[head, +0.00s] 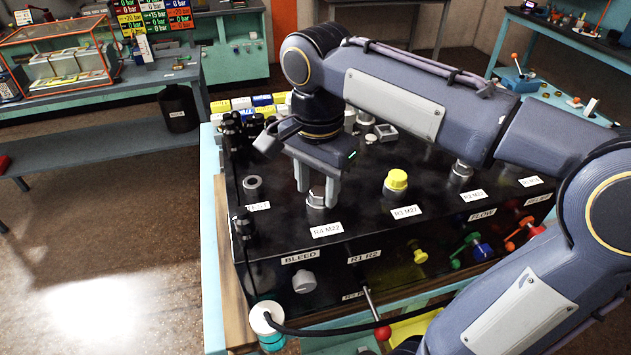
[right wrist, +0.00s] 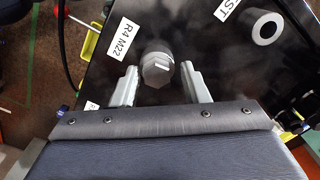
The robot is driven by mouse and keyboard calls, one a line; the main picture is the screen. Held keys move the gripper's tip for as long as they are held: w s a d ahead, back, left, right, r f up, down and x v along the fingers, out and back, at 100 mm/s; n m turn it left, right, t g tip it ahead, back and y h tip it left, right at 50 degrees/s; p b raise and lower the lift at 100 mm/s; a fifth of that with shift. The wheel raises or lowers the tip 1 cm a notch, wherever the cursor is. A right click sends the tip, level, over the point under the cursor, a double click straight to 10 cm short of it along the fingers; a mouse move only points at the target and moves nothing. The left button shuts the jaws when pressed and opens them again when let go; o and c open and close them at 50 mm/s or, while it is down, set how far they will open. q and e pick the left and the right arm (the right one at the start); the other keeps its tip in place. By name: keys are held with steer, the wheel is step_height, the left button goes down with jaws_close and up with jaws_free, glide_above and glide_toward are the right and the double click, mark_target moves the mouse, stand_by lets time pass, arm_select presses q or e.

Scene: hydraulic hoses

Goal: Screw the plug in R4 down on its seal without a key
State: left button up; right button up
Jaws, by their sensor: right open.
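The plug in R4 (head: 316,198) is a grey metal hex plug on the black block, behind the label R4 M22 (head: 326,230). In the right wrist view the gripper (right wrist: 158,85) is open, with a gap between the plug and each finger. The plug's seal and threads are hidden, so I cannot tell how far down it sits. My left gripper is not in view.
The black block (head: 360,225) also carries a yellow cap (head: 396,181) at R3 M27, a grey fitting (head: 461,172) at R2, and an open ring port (head: 252,184) at TEST. Coloured valve handles and a red-knobbed lever (head: 382,333) stick out in front.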

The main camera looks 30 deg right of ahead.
mark_target(317, 191)
steer(key=shift+s+f, duration=0.15)
steer(key=shift+f, duration=0.05)
step_height(317, 191, up, 8)
steer(key=shift+r, duration=0.1)
stand_by(0.3)
stand_by(0.4)
